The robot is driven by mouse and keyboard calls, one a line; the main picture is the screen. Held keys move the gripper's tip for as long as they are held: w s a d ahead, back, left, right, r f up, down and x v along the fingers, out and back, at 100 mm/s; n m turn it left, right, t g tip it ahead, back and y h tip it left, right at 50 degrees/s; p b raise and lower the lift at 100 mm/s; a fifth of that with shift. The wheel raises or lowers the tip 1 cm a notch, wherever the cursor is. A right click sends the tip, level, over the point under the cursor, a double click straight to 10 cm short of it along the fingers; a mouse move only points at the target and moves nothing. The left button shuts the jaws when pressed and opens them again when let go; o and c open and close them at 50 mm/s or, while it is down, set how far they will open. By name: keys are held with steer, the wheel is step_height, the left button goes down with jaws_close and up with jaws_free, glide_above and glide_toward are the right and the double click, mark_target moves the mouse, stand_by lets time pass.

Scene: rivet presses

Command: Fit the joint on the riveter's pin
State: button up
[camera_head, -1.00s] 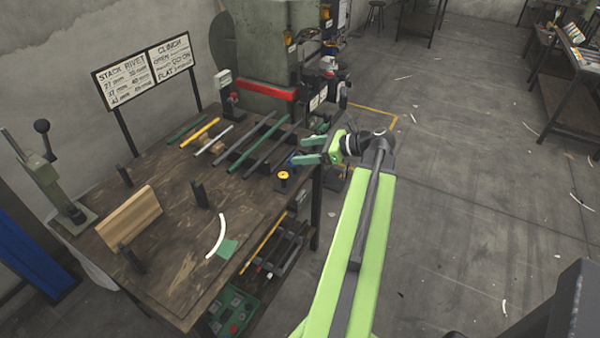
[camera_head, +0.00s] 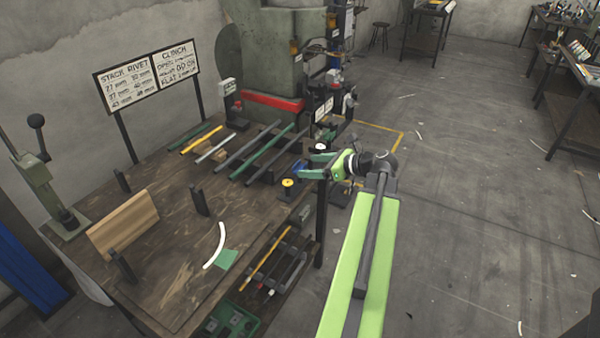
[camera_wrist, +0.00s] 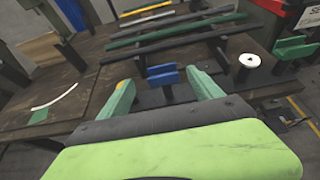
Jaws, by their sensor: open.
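My gripper (camera_head: 318,162) is open, with green fingers, and hangs over the right end of the workbench. In the wrist view a blue part (camera_wrist: 162,76) on a dark stand shows between and beyond the fingertips, and nothing is clamped. The blue part also shows in the head view, to the left of the fingers, partly hidden. Whether it is the joint I cannot tell. The large green press (camera_head: 270,60) with a red bar (camera_head: 272,101) stands behind the bench. I cannot make out a pin on it.
A yellow-rimmed spool (camera_head: 287,184) stands near the bench's right edge. Several rods (camera_head: 262,152) lie on supports at the back. A wooden block (camera_head: 123,222), dark posts and a white curved strip (camera_head: 215,245) occupy the left and front. Open floor (camera_head: 470,200) lies right.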

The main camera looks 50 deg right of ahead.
mark_target(297, 164)
steer(key=b+x, duration=0.1)
steer(key=x, duration=0.4)
steer(key=shift+w+d+b, duration=0.1)
steer(key=shift+w+b, duration=0.25)
steer(key=shift+w, duration=0.05)
steer(key=shift+r, duration=0.1)
steer(key=shift+c, duration=0.2)
steer(key=c, duration=1.5)
steer(key=shift+r, duration=0.1)
steer(key=r+p, duration=0.3)
steer(key=s+r+p, duration=0.1)
steer(key=r+p, duration=0.1)
steer(key=shift+d+r, duration=0.1)
steer(key=shift+d, duration=0.05)
steer(key=p+v, duration=0.2)
steer(key=v, duration=0.2)
steer(key=r+p+v, duration=0.1)
steer(key=p+v, duration=0.2)
steer(key=v, duration=0.1)
steer(key=w+r+p+v, duration=0.1)
steer(key=p+v, duration=0.2)
steer(key=v, duration=0.2)
steer(key=shift+w+d+r, duration=0.1)
steer(key=shift+d+r, duration=0.1)
